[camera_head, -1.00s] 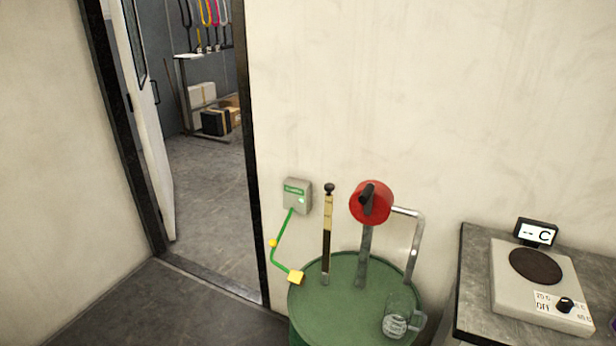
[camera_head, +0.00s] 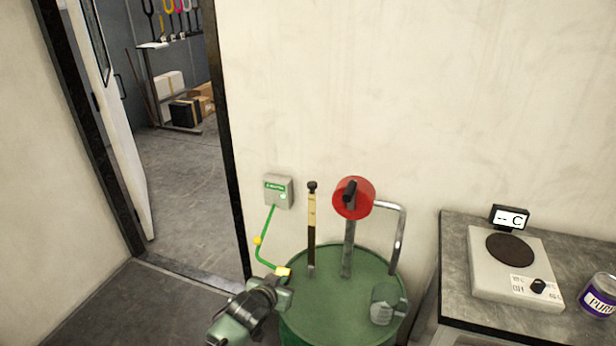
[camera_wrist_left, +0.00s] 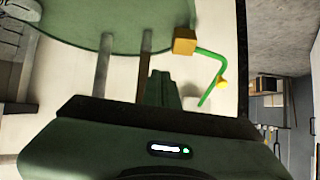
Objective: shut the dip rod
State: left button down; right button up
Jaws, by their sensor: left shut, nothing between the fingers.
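The dip rod (camera_head: 312,229) stands upright and raised from the top of the green drum (camera_head: 340,264). It has a black knob, a pale upper band and a dark lower part. In the left wrist view the rod (camera_wrist_left: 146,46) runs down from the drum top toward my gripper, its far end hidden behind it. My left gripper (camera_head: 284,293) is at the drum's left rim, to the left of and below the rod's knob, apart from it. Its fingers (camera_wrist_left: 164,88) are shut and empty in the wrist view. My right gripper is not in view.
A red-headed pump (camera_head: 353,198) with a bent pipe stands right of the rod. A glass jug (camera_head: 386,304) sits on the drum. A green cable with a yellow clamp (camera_head: 283,271) runs to a wall box (camera_head: 278,191). A bench (camera_head: 456,236) with a hotplate stands right.

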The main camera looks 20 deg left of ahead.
pick_arm(q)
jog(key=w+d+r+t+p, duration=0.1)
jog(key=w+r+t, duration=0.1)
jog(key=r, duration=1.3)
jog(key=w+d+r+t+p, duration=0.1)
jog(key=w+d+r+t, duration=0.15)
jog(key=r, duration=1.35)
jog(key=p, duration=0.2)
send_over(312, 191)
jog(key=v, duration=0.2)
notch_tip(312, 191, down, 5)
jog(key=shift+s+a+f+h, duration=0.15)
jog(key=shift+f+h, duration=0.25)
jog(key=shift+f, duration=0.6)
